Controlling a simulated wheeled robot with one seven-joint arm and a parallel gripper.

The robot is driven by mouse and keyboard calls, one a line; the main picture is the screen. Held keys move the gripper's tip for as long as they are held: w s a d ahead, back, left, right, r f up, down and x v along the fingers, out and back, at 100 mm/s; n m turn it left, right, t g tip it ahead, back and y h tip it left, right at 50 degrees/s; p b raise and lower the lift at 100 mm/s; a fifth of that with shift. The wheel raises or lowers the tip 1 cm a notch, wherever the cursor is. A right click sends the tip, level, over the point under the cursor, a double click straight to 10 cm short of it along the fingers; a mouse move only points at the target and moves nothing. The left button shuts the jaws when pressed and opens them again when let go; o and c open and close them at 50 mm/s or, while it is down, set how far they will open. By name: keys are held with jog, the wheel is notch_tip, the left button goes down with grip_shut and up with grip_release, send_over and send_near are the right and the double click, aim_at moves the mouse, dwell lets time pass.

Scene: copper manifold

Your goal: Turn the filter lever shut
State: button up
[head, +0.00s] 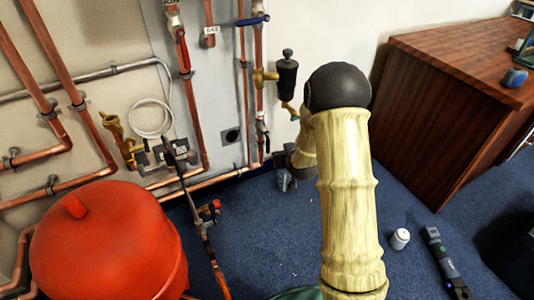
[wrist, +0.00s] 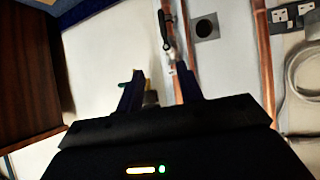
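My gripper (wrist: 160,90) is open in the wrist view, with its two dark blue fingers well apart. A small brass fitting (wrist: 151,98) shows between them, partly hidden by the gripper body. A green tip (wrist: 124,85) shows just outside the left finger. In the head view a black canister, likely the filter (head: 287,75), joins the copper pipe through brass. A small green-ended lever (head: 297,116) sits below it, beside my arm. I cannot tell for sure that this is the filter lever, or whether a finger touches it. My arm hides most of the gripper in the head view.
Red (head: 183,50) and blue (head: 253,20) levers sit higher up. A red tank (head: 110,245) stands lower left; a wooden cabinet (head: 440,110) stands right. A white cup-like object (head: 400,239) is on the carpet.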

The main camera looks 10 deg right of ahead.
aim_at(269, 149)
jog(key=w+f+t+y+b, duration=0.1)
jog(key=w+f+t+b, duration=0.1)
jog(key=f, duration=0.6)
jog(key=w+f+t+y+b, duration=0.1)
jog(key=w+f+t+b, duration=0.2)
jog(key=f, duration=0.6)
jog(key=shift+d+t+b, duration=0.25)
jog(key=shift+t+b, duration=0.1)
jog(key=shift+t, duration=0.45)
jog(key=shift+w+f, duration=0.1)
jog(key=shift+w, duration=0.05)
jog(key=shift+n, duration=0.3)
jog(key=w+b, duration=0.3)
jog(key=w, duration=0.2)
jog(key=w+a+b, duration=0.1)
jog(key=w+b, duration=0.2)
jog(key=w, duration=0.3)
jog(key=w+a+b, duration=0.1)
jog(key=w+b, duration=0.2)
jog(key=w, duration=0.2)
jog(key=shift+w+a+f, duration=0.15)
jog(key=shift+w+a, duration=0.05)
jog(key=shift+w, duration=0.4)
grip_shut()
